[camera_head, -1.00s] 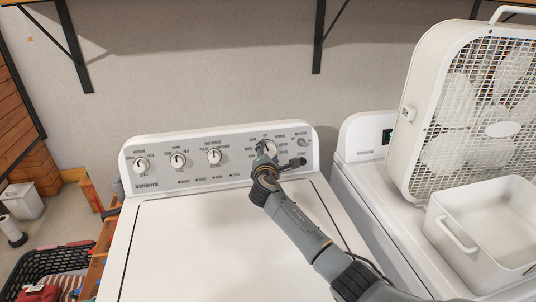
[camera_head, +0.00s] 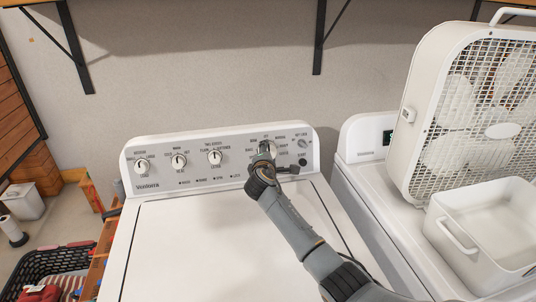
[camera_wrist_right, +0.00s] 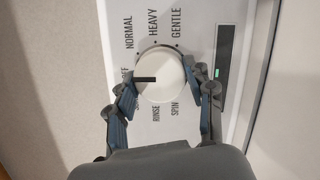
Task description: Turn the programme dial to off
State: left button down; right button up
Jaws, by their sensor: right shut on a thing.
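The programme dial (camera_wrist_right: 165,75) is a round white knob with a black pointer line, on the washer's grey control panel (camera_head: 230,176). In the right wrist view the pointer aims left, close to the partly covered OFF label. NORMAL, HEAVY and GENTLE are printed above the dial, RINSE and SPIN below it. My right gripper (camera_wrist_right: 166,92) is shut on the dial, one finger at each side. In the head view my right gripper (camera_head: 265,158) covers much of the dial (camera_head: 272,147). My left gripper is not in view.
Several smaller white knobs (camera_head: 179,161) sit left along the panel. The washer lid (camera_head: 200,240) is clear. At right, a white box fan (camera_head: 450,110) and white tub (camera_head: 450,237) stand on a neighbouring machine. A dark basket (camera_head: 40,270) is at lower left.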

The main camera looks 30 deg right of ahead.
jog(key=o, duration=1.2)
jog(key=shift+c, duration=0.2)
jog(key=v, duration=1.2)
